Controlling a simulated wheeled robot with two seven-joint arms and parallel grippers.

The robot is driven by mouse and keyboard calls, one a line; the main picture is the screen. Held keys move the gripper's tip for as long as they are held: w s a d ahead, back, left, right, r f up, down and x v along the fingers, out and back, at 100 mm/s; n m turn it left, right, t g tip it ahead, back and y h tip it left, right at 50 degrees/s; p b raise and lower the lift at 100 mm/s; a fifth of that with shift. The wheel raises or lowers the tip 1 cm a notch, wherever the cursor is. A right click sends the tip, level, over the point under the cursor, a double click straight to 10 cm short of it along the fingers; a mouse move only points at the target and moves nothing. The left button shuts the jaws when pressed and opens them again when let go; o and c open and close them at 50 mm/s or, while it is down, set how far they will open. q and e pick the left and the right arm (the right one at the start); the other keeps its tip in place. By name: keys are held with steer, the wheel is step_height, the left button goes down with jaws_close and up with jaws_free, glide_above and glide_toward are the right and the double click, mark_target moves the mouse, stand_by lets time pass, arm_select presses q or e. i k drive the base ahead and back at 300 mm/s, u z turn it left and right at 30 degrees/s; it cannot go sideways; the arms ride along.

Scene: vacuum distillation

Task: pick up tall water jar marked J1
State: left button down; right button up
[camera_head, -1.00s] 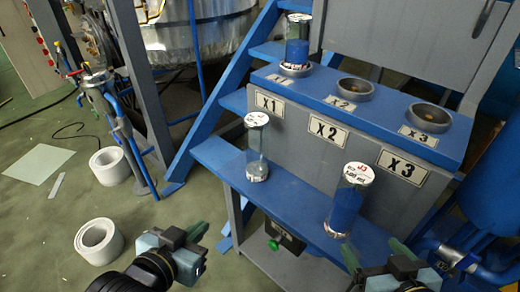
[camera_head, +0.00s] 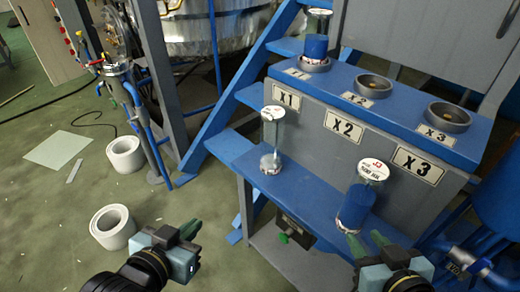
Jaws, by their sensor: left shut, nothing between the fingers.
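A tall clear jar (camera_head: 272,142) with a white lid stands upright at the left of the blue front shelf; its lid mark is too small to read. A jar with blue contents and a lid marked J3 (camera_head: 357,203) stands at the right of that shelf. Another jar with blue contents (camera_head: 316,45) stands in the X1 holder; its mark is unreadable. My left gripper (camera_head: 196,238) is shut and empty, left of and below the clear jar. My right gripper (camera_head: 369,242) is open and empty, just in front of the J3 jar and apparently clear of it.
The blue upper ledge (camera_head: 395,110) has empty round holders at X2 (camera_head: 371,86) and X3 (camera_head: 449,115). Blue stair-like framing rises to the left of the shelf. White rolls (camera_head: 113,226) lie on the green floor at left. The shelf between the two jars is clear.

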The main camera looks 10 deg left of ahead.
mark_target(272, 118)
steer(key=k, duration=0.15)
steer(key=u, duration=0.95)
steer(key=i, duration=0.5)
steer(key=z, duration=0.05)
